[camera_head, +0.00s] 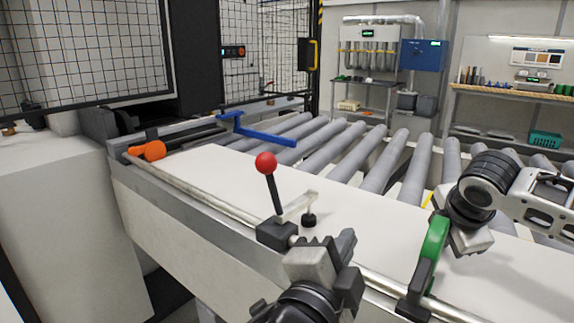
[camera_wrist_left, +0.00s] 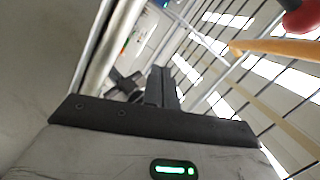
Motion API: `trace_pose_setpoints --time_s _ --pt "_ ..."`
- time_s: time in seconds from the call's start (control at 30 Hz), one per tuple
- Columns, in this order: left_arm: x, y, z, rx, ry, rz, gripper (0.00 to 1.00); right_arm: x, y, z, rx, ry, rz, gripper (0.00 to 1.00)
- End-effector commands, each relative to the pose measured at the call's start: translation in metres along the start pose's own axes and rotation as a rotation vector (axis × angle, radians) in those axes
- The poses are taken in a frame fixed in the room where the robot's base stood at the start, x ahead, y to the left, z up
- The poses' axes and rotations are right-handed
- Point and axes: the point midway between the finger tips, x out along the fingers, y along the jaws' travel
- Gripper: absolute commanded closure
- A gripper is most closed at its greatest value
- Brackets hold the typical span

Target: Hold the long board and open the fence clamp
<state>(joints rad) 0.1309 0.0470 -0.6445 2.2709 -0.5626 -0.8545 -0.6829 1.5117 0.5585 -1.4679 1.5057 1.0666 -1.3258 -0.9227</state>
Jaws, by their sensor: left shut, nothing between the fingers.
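The fence clamp stands on the near rail, with a black base (camera_head: 277,234), a red ball (camera_head: 266,163) on an upright, slightly tilted lever, and a pale arm (camera_head: 298,205) ending in a black foot (camera_head: 309,219) over the board. I cannot tell if the foot touches it. The long white board (camera_head: 225,172) lies along the fence. My left gripper (camera_head: 335,262) is shut and empty, just right of the clamp base. In the left wrist view its dark fingers (camera_wrist_left: 158,88) show, with the red ball (camera_wrist_left: 303,17) at the upper right. My right gripper (camera_head: 468,240) is beside a green handle (camera_head: 433,245); its fingers are unclear.
Grey rollers (camera_head: 340,155) run behind the board. A blue bar (camera_head: 258,132) reaches over the far left end, near an orange knob (camera_head: 148,151) on the rail. A mesh guard (camera_head: 85,50) stands at the left. Shelves and a workbench (camera_head: 515,92) stand at the back.

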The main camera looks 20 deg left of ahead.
Motion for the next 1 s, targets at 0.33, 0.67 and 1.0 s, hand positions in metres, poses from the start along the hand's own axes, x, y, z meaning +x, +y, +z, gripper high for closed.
trace_pose_setpoints --time_s 0.33,0.67,1.0 --pt "0.037 -0.059 -0.001 0.444 -0.663 0.030 1.00 0.006 -0.006 -0.003 -0.005 0.004 -0.017 1.00" --pt "0.019 -0.086 -0.010 0.507 -0.906 0.044 1.00 0.006 -0.007 -0.003 -0.004 0.004 -0.018 1.00" --pt "0.057 -0.098 0.036 0.508 -0.910 0.043 1.00 0.006 -0.007 -0.003 -0.004 0.004 -0.018 1.00"
